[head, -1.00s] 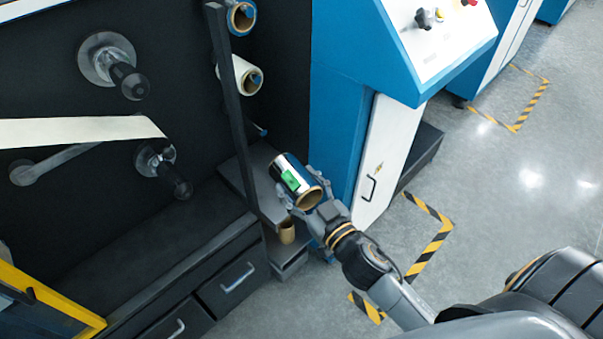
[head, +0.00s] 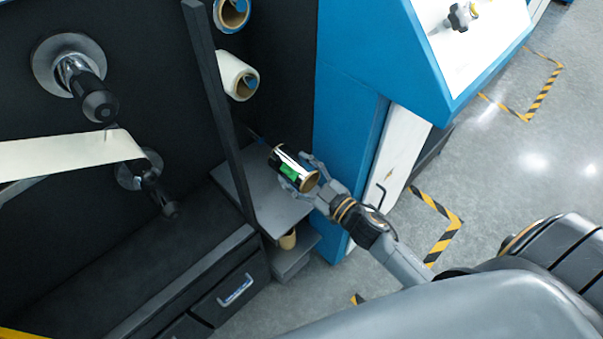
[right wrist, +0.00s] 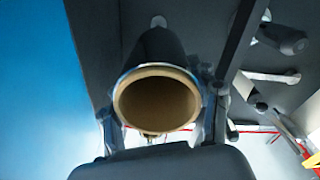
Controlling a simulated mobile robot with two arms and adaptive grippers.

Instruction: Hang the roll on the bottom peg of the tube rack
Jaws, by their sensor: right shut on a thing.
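My right gripper (head: 310,178) is shut on a dark, shiny roll (head: 286,162) with a green label and a brown cardboard core. In the right wrist view the roll's open core (right wrist: 157,103) faces the camera, between the two fingers (right wrist: 160,118). The tube rack's bottom peg (head: 256,135) is a thin dark rod on the black panel. The roll's far end is close to the peg's tip in the head view; I cannot tell whether the peg has entered the core. Above it, the rack holds a white roll (head: 236,76) and a blue-and-brown roll (head: 232,13). My left gripper is out of view.
A dark upright post (head: 218,110) stands left of the rack. A blue machine cabinet (head: 345,120) stands close on the right. A grey shelf (head: 275,212) lies below the roll, with a small brown tube (head: 288,240) lower down.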

